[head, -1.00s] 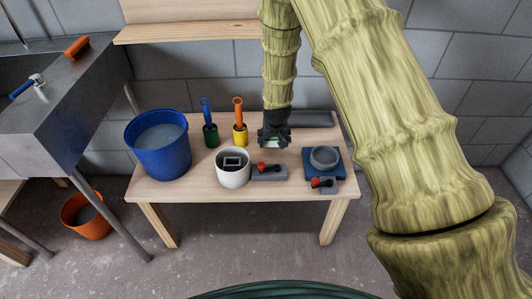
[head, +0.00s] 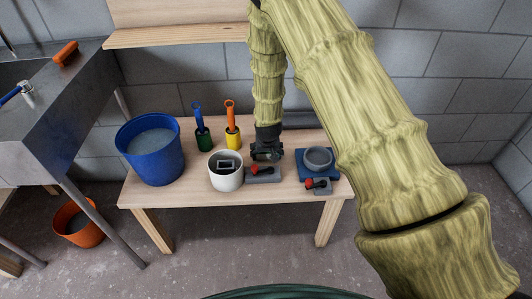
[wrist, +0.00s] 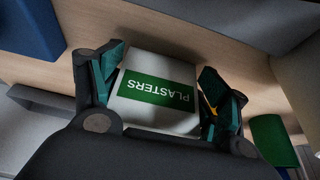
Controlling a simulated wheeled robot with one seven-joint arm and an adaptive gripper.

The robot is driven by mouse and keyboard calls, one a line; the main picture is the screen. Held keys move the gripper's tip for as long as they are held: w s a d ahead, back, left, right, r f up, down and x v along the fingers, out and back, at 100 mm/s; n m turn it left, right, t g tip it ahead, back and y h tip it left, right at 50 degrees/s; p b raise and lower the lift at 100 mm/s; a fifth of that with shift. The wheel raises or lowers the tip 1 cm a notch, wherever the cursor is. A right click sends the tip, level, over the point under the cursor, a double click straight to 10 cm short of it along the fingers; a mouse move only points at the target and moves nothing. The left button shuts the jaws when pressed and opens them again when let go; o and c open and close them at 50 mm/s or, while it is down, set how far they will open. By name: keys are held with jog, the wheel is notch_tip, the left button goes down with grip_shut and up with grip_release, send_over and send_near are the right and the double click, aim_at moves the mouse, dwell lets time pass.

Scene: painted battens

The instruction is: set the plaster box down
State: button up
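The plaster box (wrist: 155,92) is white with a green label reading PLASTERS, upside down in the wrist view. It sits between the two fingers of my gripper (wrist: 160,85), which are closed in on its opposite sides. In the head view my gripper (head: 266,153) is low over the wooden table (head: 150,192), just behind the grey block with a red knob (head: 262,174). The box is not clearly visible there. I cannot tell whether its underside touches the table.
A white pot (head: 225,178) stands left of the block. A blue bucket (head: 150,160) is farther left. A blue mat (head: 304,172) with a grey bowl (head: 318,157) lies right, with another red-knobbed block (head: 320,187) in front.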

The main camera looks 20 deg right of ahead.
jog(key=shift+o, duration=1.2)
